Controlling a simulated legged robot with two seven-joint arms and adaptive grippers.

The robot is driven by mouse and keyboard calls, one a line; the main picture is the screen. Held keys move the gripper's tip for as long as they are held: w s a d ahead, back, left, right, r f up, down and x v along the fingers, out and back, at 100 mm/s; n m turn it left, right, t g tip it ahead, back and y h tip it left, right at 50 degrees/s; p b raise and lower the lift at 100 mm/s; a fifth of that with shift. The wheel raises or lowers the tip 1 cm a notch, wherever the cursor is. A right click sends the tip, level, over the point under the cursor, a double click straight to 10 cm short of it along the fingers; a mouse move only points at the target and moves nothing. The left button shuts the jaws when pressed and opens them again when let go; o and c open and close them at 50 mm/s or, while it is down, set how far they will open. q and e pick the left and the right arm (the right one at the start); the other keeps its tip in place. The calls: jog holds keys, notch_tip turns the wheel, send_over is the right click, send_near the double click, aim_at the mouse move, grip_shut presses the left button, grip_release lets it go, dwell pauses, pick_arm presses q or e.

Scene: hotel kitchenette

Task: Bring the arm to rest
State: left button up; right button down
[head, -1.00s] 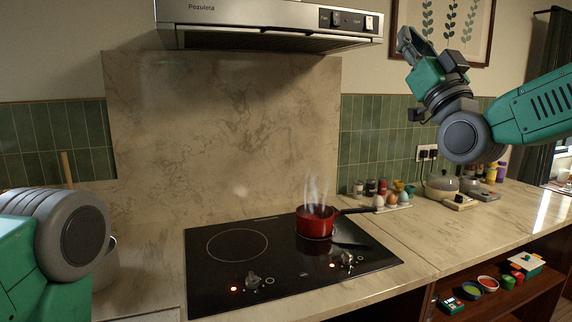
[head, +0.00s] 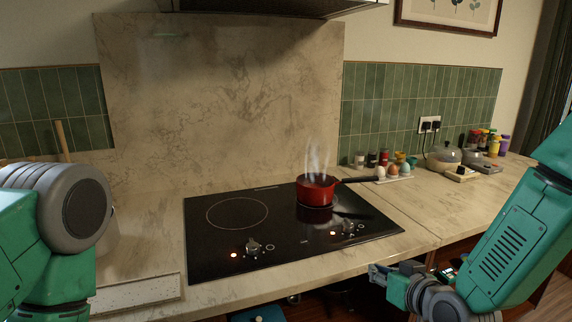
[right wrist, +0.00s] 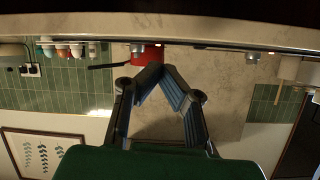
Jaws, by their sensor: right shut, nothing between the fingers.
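My right arm comes in at the right of the head view. Its gripper (head: 380,272) hangs low in front of the counter's front edge and is shut and empty. In the right wrist view its fingertips (right wrist: 158,72) meet with nothing between them. My left arm shows at the left edge of the head view; its gripper is out of view.
A red saucepan (head: 316,190) steams on the black cooktop (head: 240,232); two red lights glow there. Eggs (head: 393,170) in a holder, jars and a lidded pot (head: 443,157) stand along the right counter (head: 455,200). Shelves lie below.

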jog(key=s+d+f+g+h+b, duration=0.1)
jog(key=s+d+f+g, duration=0.25)
jog(key=s+f, duration=0.6)
jog(key=s+d+f+g+h, duration=0.15)
jog(key=s+f+g, duration=0.25)
jog(key=s+f, duration=0.55)
pick_arm(q)
notch_tip(320, 180, down, 2)
jog(key=shift+d+f+b, duration=0.1)
jog(key=shift+b, duration=0.35)
pick_arm(e)
jog(key=s+d+f+g+h, duration=0.1)
jog(key=s+d+f+g, duration=0.1)
jog(key=s, duration=0.6)
jog(key=s+d+f+m+g+h, duration=0.1)
jog(key=s+f, duration=0.3)
jog(key=s, duration=0.5)
jog(key=shift+d+f+g, duration=0.15)
jog(key=shift+d+g, duration=0.5)
jog(key=shift+g, duration=0.2)
pick_arm(q)
jog(key=shift+d, duration=0.2)
pick_arm(e)
jog(key=shift+d, duration=0.2)
pick_arm(q)
jog(key=shift+a, duration=0.1)
pick_arm(e)
jog(key=shift+a, duration=0.1)
